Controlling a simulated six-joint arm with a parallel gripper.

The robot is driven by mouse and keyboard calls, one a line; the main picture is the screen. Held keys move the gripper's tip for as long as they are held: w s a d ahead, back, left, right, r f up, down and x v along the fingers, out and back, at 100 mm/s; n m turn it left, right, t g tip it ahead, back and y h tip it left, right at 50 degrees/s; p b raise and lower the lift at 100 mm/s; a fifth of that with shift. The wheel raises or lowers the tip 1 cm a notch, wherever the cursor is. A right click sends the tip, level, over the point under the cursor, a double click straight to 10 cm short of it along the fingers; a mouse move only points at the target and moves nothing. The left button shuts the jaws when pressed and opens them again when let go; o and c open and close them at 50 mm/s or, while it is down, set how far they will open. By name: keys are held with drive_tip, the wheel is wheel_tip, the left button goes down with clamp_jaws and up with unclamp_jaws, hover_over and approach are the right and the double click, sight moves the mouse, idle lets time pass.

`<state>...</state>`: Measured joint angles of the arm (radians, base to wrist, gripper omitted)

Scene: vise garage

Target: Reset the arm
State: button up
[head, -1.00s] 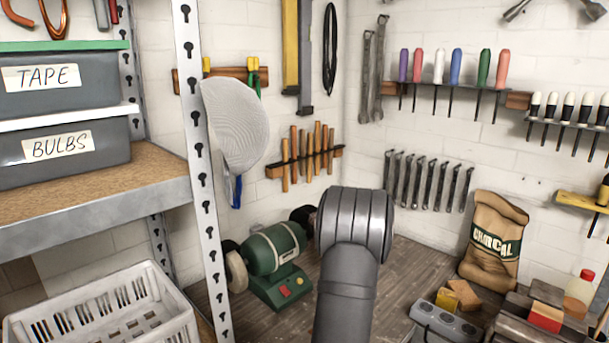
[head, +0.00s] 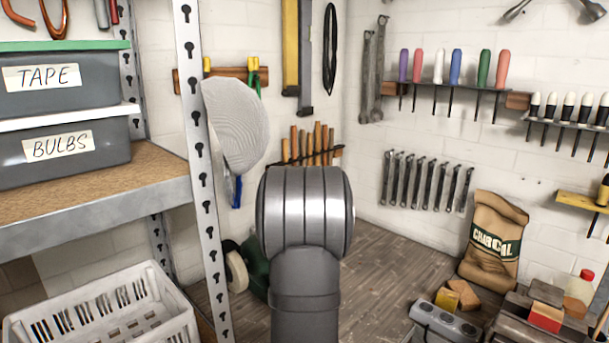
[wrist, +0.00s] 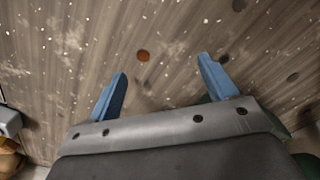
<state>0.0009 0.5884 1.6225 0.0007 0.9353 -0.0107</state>
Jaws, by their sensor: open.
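My gripper (wrist: 162,66) shows in the wrist view as two blue fingers spread wide apart. Nothing is between them but the worn wooden surface seen beyond, so it is open and empty. The gripper itself cannot be seen in the head view. The green bench grinder (head: 256,273) is mostly hidden behind my arm; only its left part and pale wheel show.
A metal shelf (head: 110,218) with labelled bins stands at the left, above a white basket (head: 105,318). At the right are a charcoal bag (head: 493,240), a grey power strip (head: 444,322) and several blocks. Tools hang on the walls. The wooden surface (head: 400,262) right of my arm is clear.

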drive_tip(key=shift+n, duration=0.6)
drive_tip(key=d+r, duration=0.1)
drive_tip(key=d, duration=0.1)
drive_tip(key=w+d+r, duration=0.1)
drive_tip(key=d, duration=0.2)
drive_tip(key=w+d+r, duration=0.1)
drive_tip(key=d+r, duration=0.1)
drive_tip(key=shift+d, duration=0.25)
